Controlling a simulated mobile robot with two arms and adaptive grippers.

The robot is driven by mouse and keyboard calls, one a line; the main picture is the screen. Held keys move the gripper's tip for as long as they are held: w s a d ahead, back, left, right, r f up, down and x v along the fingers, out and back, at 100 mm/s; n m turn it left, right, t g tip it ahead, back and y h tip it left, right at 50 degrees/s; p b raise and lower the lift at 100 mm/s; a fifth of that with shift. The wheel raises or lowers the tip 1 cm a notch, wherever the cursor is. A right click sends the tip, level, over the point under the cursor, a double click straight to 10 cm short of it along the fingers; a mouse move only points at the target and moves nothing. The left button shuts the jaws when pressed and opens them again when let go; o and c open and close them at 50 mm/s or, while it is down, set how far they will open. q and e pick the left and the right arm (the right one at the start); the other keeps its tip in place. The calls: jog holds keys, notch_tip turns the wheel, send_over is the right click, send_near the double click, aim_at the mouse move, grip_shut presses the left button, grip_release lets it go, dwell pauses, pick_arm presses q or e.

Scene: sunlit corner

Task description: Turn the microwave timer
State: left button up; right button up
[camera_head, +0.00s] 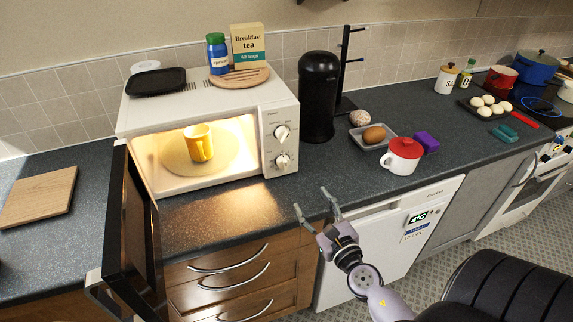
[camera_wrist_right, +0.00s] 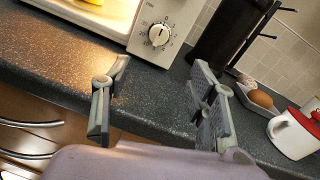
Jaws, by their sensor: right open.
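The microwave (camera_head: 125,125) stands on the dark counter with its door (camera_head: 137,235) swung open at the left. Its inside is lit and holds a yellow mug (camera_head: 199,143) on the turntable. The control panel at its right has two dials, an upper dial (camera_head: 282,132) and a lower dial (camera_head: 283,161), with printed marks around them. My right gripper (camera_head: 317,207) is open and empty at the counter's front edge, below and right of the panel. In the right wrist view its open fingers (camera_wrist_right: 160,105) frame bare counter, with a dial (camera_wrist_right: 159,35) beyond them. My left gripper is not in view.
A black canister (camera_head: 318,97) stands right of the microwave. A red-lidded white pot (camera_head: 402,156) and a tray with an egg (camera_head: 374,134) lie farther right. A tea box (camera_head: 248,43) and a jar (camera_head: 217,54) stand on top. Counter before the panel is clear.

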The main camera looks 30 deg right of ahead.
jog(key=p, duration=0.2)
send_near(287, 166)
jog(key=shift+w+d+r, duration=0.1)
jog(key=shift+w+d, duration=0.05)
jog(key=shift+w, duration=1)
jog(key=w, duration=0.5)
jog(key=w+d, duration=0.1)
jog(key=w, duration=0.2)
jog(key=shift+d, duration=0.15)
jog(key=shift+s, duration=0.1)
jog(key=shift+c, duration=0.5)
jog(key=c, duration=1.1)
